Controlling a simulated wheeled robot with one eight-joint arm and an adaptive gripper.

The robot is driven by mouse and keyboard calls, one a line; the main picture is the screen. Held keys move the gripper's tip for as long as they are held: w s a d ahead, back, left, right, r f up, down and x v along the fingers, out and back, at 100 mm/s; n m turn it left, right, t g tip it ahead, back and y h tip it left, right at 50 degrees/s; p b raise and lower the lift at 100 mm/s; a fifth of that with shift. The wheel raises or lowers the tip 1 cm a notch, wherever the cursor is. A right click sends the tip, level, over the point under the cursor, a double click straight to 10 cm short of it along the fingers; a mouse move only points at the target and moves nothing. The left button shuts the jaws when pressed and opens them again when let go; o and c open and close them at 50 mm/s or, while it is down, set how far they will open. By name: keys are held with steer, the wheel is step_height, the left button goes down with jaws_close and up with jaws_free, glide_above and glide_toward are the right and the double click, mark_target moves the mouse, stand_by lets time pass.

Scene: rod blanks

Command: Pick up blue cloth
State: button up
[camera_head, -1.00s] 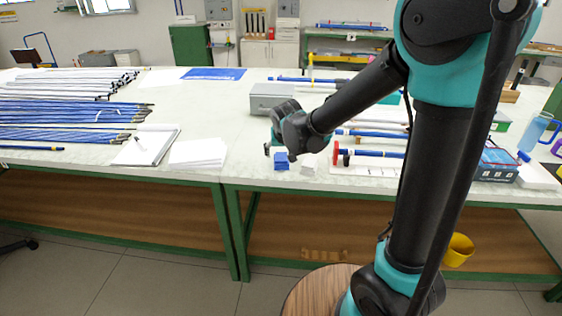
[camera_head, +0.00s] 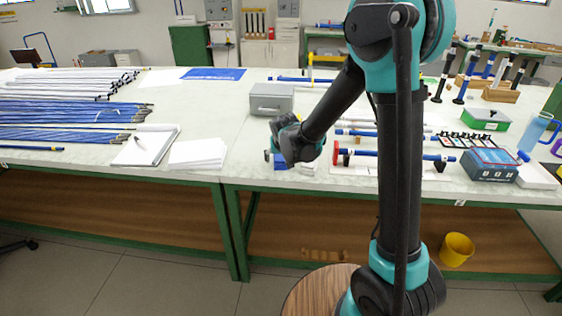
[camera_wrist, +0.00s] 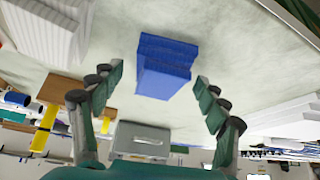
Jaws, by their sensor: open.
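The blue cloth (camera_wrist: 165,65) is a folded, layered stack lying on the pale tabletop, in the upper middle of the wrist view. In the head view the blue cloth (camera_head: 280,166) shows only as a small blue patch below my gripper, which hides much of it. My gripper (camera_head: 276,156) is low over the table at the cloth. In the wrist view my gripper (camera_wrist: 160,80) is open, with one finger to the left and one to the right of the cloth. Gaps show between the fingers and the cloth, and nothing is held.
White folded stacks (camera_wrist: 45,30) lie beside the cloth; a white piece also shows in the head view (camera_head: 308,168). A grey metal box (camera_head: 271,98) stands behind. A red-ended blue rod (camera_head: 385,153) lies to the right. White paper (camera_head: 198,154) lies left. A flat blue sheet (camera_head: 213,73) lies farther back.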

mark_target(281, 158)
steer(key=shift+c, duration=0.5)
steer(key=c, duration=1.1)
steer(key=shift+r, duration=0.1)
steer(key=shift+c, duration=0.3)
step_height(281, 158, up, 20)
